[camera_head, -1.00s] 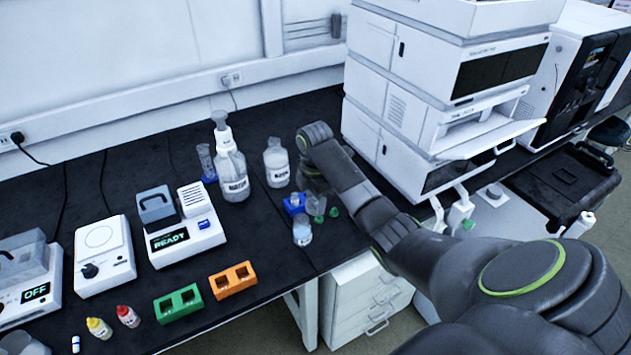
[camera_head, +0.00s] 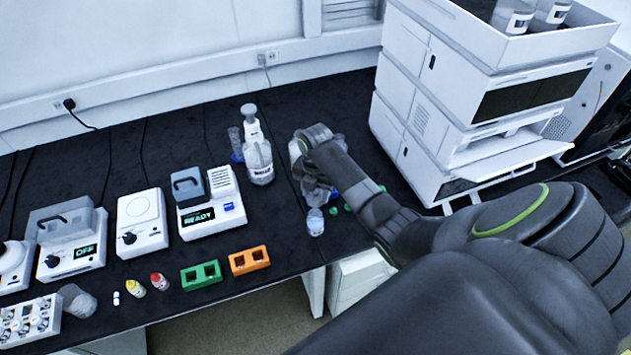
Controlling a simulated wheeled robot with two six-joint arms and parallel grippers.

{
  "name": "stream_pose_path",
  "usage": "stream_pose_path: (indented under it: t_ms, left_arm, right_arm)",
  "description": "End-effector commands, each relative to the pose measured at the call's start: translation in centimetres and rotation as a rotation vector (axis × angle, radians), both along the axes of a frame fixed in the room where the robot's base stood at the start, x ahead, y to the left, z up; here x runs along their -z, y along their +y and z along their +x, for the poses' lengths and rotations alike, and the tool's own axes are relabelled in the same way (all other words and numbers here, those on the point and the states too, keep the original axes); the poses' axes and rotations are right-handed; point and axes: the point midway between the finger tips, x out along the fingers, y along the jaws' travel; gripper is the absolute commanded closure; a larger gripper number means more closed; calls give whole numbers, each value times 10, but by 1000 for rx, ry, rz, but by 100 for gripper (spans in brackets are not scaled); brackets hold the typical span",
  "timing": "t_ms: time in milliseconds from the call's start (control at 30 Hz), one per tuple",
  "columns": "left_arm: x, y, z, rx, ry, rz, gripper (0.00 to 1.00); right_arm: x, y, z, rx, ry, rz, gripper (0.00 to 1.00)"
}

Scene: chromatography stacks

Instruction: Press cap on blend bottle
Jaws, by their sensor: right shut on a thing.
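A small clear bottle with a pale label and bluish liquid (camera_head: 315,222) stands on the black bench, just in front of my right gripper. I cannot read its label or tell whether it is the blend bottle. My right gripper (camera_head: 316,193) points down at the bench behind it, mostly hidden under my own wrist. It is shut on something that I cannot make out. Small green caps (camera_head: 335,210) lie on the bench just right of the small bottle. My left gripper is not in view.
A wash bottle (camera_head: 259,160) stands left of my wrist. A device reading READY (camera_head: 211,214), a green rack (camera_head: 201,276) and an orange rack (camera_head: 249,260) are further left. A white instrument stack (camera_head: 430,110) rises close on the right. The bench's front edge is near.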

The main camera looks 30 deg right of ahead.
Motion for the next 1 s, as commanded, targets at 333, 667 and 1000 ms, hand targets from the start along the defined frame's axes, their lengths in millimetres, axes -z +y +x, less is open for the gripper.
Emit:
stream_pose_path:
  t_ms: [333,667,1000]
  left_arm:
    - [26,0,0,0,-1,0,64]
    - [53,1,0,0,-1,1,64]
    - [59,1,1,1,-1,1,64]
  right_arm:
    - [24,0,0,1,-1,-1,76]
    - [51,0,0,2,0,0,76]
    - [63,0,0,2,-1,-1,76]
